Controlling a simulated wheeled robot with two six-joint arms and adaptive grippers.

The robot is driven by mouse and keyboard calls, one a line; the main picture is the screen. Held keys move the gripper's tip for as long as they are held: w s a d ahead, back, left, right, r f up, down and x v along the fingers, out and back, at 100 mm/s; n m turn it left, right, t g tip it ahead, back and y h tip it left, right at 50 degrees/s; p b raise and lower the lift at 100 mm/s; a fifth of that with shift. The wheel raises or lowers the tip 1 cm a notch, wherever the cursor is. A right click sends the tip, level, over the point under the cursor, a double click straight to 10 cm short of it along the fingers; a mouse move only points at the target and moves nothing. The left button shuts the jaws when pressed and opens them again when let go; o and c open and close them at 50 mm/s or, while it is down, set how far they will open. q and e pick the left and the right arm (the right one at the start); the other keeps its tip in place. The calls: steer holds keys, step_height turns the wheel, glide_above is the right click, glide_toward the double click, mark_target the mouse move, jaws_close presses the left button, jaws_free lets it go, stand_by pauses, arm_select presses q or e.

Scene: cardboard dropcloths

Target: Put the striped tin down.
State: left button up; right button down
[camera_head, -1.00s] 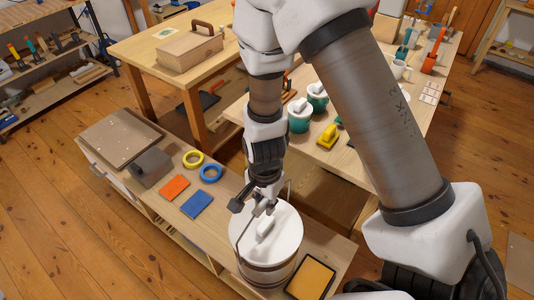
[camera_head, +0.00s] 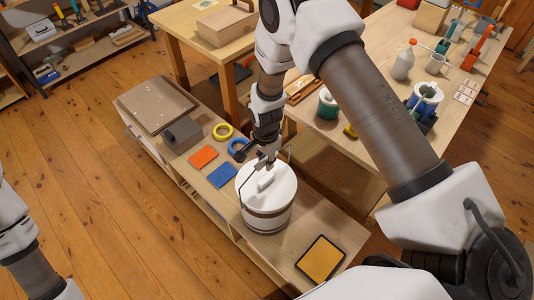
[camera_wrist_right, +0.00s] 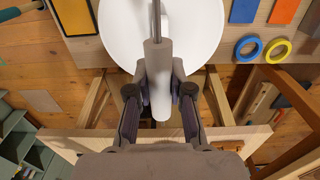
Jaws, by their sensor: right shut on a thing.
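The striped tin (camera_head: 265,215) is a round can with a white lid and brown and pale bands. It stands upright at or just above the low wooden bench (camera_head: 322,220); I cannot tell whether its base touches. Its wire handle has a grey grip. My right gripper (camera_head: 265,162) is above the lid's far side, shut on the tin's handle. In the right wrist view the grey grip lies between the fingers (camera_wrist_right: 160,92), with the white lid (camera_wrist_right: 207,28) beyond. My left gripper is out of view; only part of that arm shows at left.
A blue card (camera_head: 222,175), an orange card (camera_head: 203,157), a blue ring (camera_head: 239,147) and a yellow ring (camera_head: 223,131) lie beside the tin. A dark-edged yellow pad (camera_head: 320,259) lies at the near end. Bare bench lies between tin and pad.

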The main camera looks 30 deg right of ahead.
steer(key=c, duration=1.1)
jaws_free()
steer(key=shift+s, duration=0.1)
steer(key=shift+o, duration=0.2)
steer(key=shift+r, duration=0.1)
steer(key=shift+r, duration=0.3)
step_height(320, 180, up, 12)
steer(key=f+b, duration=0.1)
steer(key=b, duration=0.2)
steer(key=s+f+n, duration=0.6)
steer(key=s+f, duration=0.5)
steer(key=f, duration=0.2)
steer(key=s+f+n, duration=0.3)
steer(key=s+n, duration=0.1)
steer(key=s, duration=0.3)
steer(key=s+d+f+n, duration=0.1)
steer(key=s+f+n, duration=0.2)
steer(key=s, duration=0.5)
steer(key=shift+f+n, duration=0.35)
steer(key=shift+n, duration=0.05)
